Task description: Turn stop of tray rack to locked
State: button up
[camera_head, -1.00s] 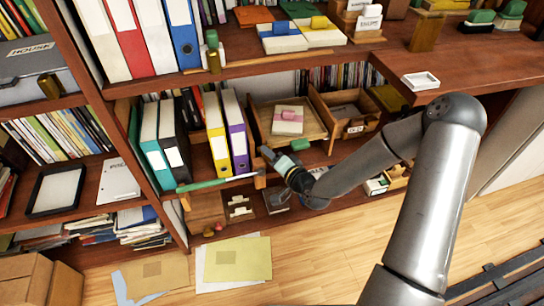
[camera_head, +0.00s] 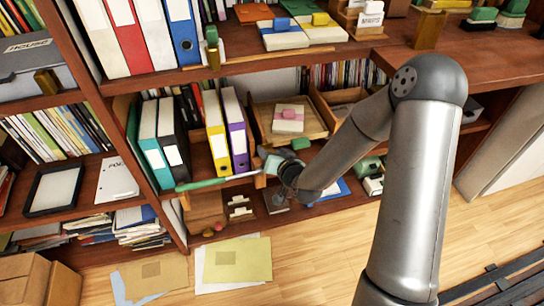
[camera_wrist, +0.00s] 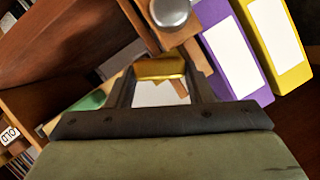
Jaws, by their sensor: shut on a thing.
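A yellow brass-coloured piece (camera_wrist: 160,68), which looks like the stop of the tray rack, sits between the fingers of my gripper (camera_wrist: 160,82) in the wrist view. The gripper is shut on it. Whether it stands at locked cannot be told. In the head view my gripper (camera_head: 264,160) is at the front post of the rack, just right of the purple binder, and hides the stop. The wooden tray (camera_head: 260,133) behind it holds a pink-topped box.
A round silver knob (camera_wrist: 170,12) is just beyond the stop. The purple binder (camera_head: 236,140) and yellow binder (camera_head: 217,138) stand close left. Papers (camera_head: 232,262) lie on the floor.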

jog(key=shift+o, duration=0.2)
jog(key=n+h+b, duration=0.1)
jog(key=n+b, duration=0.1)
jog(key=n+h+b, duration=0.1)
jog(key=b, duration=0.1)
jog(key=shift+s+a+r+n+h, duration=0.1)
jog(key=shift+a+n+h, duration=0.2)
jog(key=shift+n+h, duration=0.1)
jog(key=o, duration=1)
jog(key=shift+r, duration=0.1)
jog(key=shift+c, duration=0.2)
jog(key=shift+t, duration=0.3)
jog(key=p+v, duration=0.7)
jog(key=shift+s+r+p, duration=0.15)
jog(key=shift+s+p, duration=0.1)
jog(key=shift+p, duration=0.15)
jog(key=shift+d, duration=0.1)
